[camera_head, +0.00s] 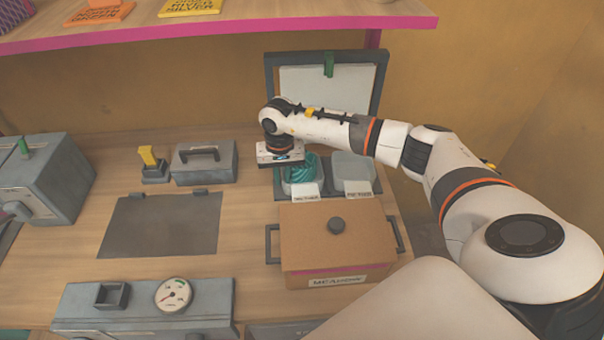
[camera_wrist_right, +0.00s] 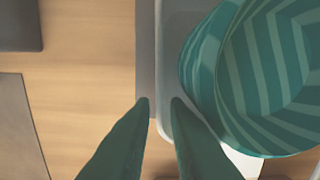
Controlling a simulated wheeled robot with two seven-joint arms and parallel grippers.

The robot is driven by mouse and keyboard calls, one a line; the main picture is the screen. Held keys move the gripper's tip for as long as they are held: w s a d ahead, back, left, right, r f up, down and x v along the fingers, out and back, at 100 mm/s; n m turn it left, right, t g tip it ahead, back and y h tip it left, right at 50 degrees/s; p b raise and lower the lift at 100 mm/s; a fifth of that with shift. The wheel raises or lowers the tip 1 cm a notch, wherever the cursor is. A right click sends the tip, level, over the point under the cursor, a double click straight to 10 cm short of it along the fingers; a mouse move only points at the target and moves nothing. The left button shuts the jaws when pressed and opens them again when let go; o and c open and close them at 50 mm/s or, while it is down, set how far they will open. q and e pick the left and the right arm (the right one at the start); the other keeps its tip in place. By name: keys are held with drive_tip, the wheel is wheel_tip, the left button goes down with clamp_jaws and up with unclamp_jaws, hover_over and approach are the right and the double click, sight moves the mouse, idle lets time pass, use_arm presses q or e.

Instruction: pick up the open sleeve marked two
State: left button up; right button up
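Teal striped, rounded pieces (camera_head: 300,172) sit in the left compartment of a grey two-part tray (camera_head: 312,194) below its raised lid. They fill the right side of the right wrist view (camera_wrist_right: 265,75), overlapping each other. No mark of two is readable on them, so I cannot tell whether one is the sleeve. My right gripper (camera_head: 287,168) is over the left side of that compartment, with its fingers mostly hidden in the head view. In the wrist view its green fingers (camera_wrist_right: 160,102) are apart with nothing held, left of the striped pieces, over the tray's edge. My left gripper is out of view.
A brown lidded box (camera_head: 335,260) with side handles stands in front of the tray. A grey handled case (camera_head: 205,165), a yellow-topped stamp (camera_head: 149,160) and a dark flat plate (camera_head: 162,228) lie left. A gauge unit (camera_head: 145,308) is at the front. A shelf (camera_head: 240,22) overhangs the back.

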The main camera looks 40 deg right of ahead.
wheel_tip(320, 180, down, 2)
drive_tip(key=shift+a, duration=0.1)
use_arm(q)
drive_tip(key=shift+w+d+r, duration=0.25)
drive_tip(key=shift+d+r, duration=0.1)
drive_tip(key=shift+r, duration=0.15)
use_arm(e)
drive_tip(key=shift+f, duration=0.3)
clamp_jaws()
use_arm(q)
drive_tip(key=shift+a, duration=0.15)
use_arm(e)
drive_tip(key=shift+r, duration=0.15)
